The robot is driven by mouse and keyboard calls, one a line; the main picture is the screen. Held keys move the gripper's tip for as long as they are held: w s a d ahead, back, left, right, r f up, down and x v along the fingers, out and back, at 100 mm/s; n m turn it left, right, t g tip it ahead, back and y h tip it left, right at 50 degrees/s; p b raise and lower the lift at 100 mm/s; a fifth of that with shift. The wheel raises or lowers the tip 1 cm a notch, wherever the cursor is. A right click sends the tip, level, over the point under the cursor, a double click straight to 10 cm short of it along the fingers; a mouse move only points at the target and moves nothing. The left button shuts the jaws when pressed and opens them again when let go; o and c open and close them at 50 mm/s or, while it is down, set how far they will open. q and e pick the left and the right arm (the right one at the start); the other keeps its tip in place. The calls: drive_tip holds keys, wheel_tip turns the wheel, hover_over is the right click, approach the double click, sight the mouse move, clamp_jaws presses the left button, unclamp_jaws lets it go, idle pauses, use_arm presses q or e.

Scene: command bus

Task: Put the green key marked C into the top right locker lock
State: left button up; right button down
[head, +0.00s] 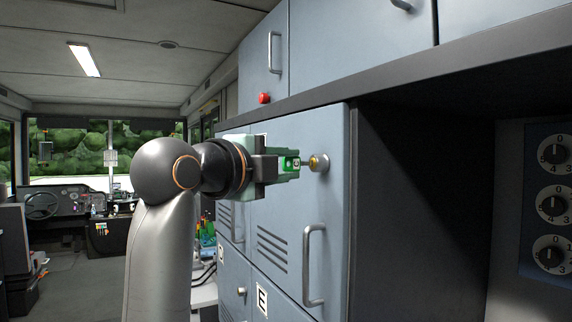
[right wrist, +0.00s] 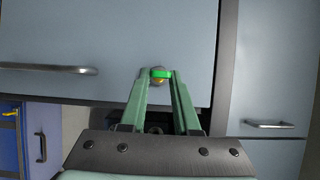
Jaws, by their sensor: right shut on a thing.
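My right gripper (head: 290,166) is shut on the green key (head: 291,162), whose head shows between the fingertips with a small white marking too small to read. The gripper is level with the brass lock (head: 320,163) on the upper blue-grey locker door (head: 285,200). A narrow gap shows between the fingertips and the lock in the head view. In the right wrist view the green key (right wrist: 161,73) overlaps the lock (right wrist: 158,82) between the two green fingers. I cannot tell whether the key's tip touches the lock. My left gripper is not in view.
A door handle (head: 312,265) is below the lock. A dark shelf edge (head: 400,75) juts out above the door. A red knob (head: 264,98) sits above left. Right of the locker is a deep dark recess with several dials (head: 553,203). The bus aisle (head: 75,275) is at left.

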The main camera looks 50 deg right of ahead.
drive_tip(key=shift+s+d, duration=0.2)
drive_tip(key=shift+d, duration=0.35)
drive_tip(key=shift+s+d, duration=0.15)
drive_tip(key=shift+d, duration=0.4)
idle(1.3)
